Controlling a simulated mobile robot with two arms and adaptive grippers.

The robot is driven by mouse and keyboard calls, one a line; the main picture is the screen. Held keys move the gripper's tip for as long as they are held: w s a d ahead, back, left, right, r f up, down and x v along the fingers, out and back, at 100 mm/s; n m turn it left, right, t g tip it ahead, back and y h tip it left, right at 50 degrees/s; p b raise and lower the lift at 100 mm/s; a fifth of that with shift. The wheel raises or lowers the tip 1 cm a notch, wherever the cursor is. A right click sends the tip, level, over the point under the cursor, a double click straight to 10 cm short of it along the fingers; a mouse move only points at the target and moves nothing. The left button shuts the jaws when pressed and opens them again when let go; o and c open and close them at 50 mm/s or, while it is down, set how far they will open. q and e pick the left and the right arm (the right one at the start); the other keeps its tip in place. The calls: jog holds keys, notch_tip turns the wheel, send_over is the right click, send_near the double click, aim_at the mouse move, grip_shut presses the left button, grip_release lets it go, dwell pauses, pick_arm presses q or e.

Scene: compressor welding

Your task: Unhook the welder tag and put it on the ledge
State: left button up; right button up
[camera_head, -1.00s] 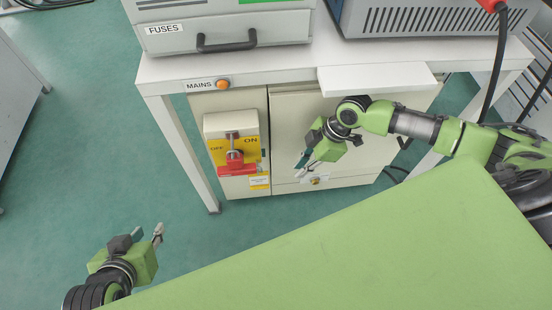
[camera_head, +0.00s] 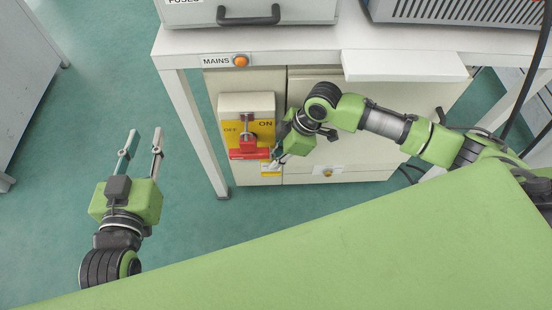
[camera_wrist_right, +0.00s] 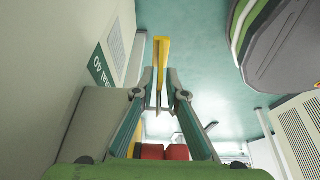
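The welder tag (camera_head: 271,169), a small yellow and white card, hangs below the red handle (camera_head: 249,149) of the ON/OFF mains switch. In the right wrist view the tag (camera_wrist_right: 161,48) is a thin yellow strip, nearly edge-on. My right gripper (camera_head: 276,162) is at the tag, just right of the switch. In the wrist view its fingertips (camera_wrist_right: 160,77) stand on either side of the tag, with gaps visible, so it looks open around it. My left gripper (camera_head: 145,140) is open and empty, above the floor at left. The white ledge (camera_head: 405,66) juts from the bench front.
The switch box (camera_head: 246,104) is on the cabinet (camera_head: 345,110) under the white bench (camera_head: 300,42). A bench leg (camera_head: 195,130) stands left of it. A green surface (camera_head: 330,245) fills the foreground. Free floor lies at left.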

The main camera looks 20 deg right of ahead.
grip_shut()
dwell(0.3)
